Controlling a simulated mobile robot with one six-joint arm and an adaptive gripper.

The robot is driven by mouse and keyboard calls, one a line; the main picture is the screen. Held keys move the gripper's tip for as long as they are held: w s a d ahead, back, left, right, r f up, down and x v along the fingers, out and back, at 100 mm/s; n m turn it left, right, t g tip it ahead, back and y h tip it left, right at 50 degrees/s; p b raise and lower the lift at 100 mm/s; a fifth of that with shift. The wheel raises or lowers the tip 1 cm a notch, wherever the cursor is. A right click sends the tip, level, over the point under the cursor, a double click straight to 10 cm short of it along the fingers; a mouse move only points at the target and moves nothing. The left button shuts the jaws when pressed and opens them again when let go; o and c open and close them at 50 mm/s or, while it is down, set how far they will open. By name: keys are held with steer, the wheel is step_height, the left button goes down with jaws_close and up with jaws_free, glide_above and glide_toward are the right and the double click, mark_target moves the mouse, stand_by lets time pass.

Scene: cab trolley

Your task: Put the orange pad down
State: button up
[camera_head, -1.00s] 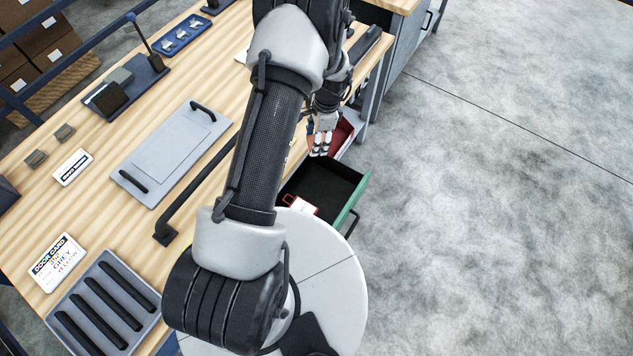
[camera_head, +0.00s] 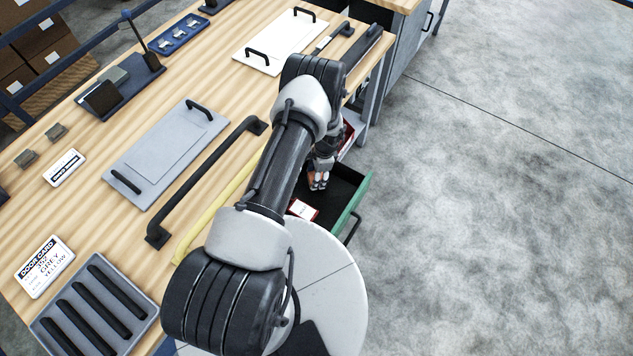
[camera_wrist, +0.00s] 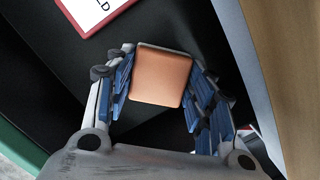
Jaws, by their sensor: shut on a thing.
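The orange pad (camera_wrist: 161,76) is a small rounded square block between the fingers of my gripper (camera_wrist: 160,88) in the wrist view. My gripper is shut on it from both sides. In the head view my gripper (camera_head: 319,181) is over the open green-fronted drawer (camera_head: 357,200), near its back end. The pad is barely visible there. The dark drawer floor shows behind the pad in the wrist view; I cannot tell whether the pad touches it.
A red-edged white card (camera_head: 302,209) lies in the drawer; it also shows in the wrist view (camera_wrist: 92,8). A red drawer (camera_head: 348,132) is just beyond. The wooden bench (camera_head: 215,75) holds a grey panel (camera_head: 165,155), a white panel (camera_head: 280,42) and a long black handle (camera_head: 205,180).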

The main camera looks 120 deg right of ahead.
steer(key=shift+f+b, duration=0.45)
steer(key=shift+f, duration=1.55)
steer(key=shift+f, duration=0.15)
steer(key=o, duration=1.2)
steer(key=shift+c, duration=0.2)
steer(key=r+p, duration=0.1)
steer(key=r, duration=0.3)
steer(key=s+r, duration=0.1)
steer(key=r, duration=0.3)
steer(key=r+p, duration=0.1)
steer(key=r, duration=0.3)
steer(key=shift+s+a+r+p, duration=0.15)
steer(key=shift+s+a+p, duration=0.15)
steer(key=shift+s, duration=0.1)
steer(key=shift+d, duration=0.15)
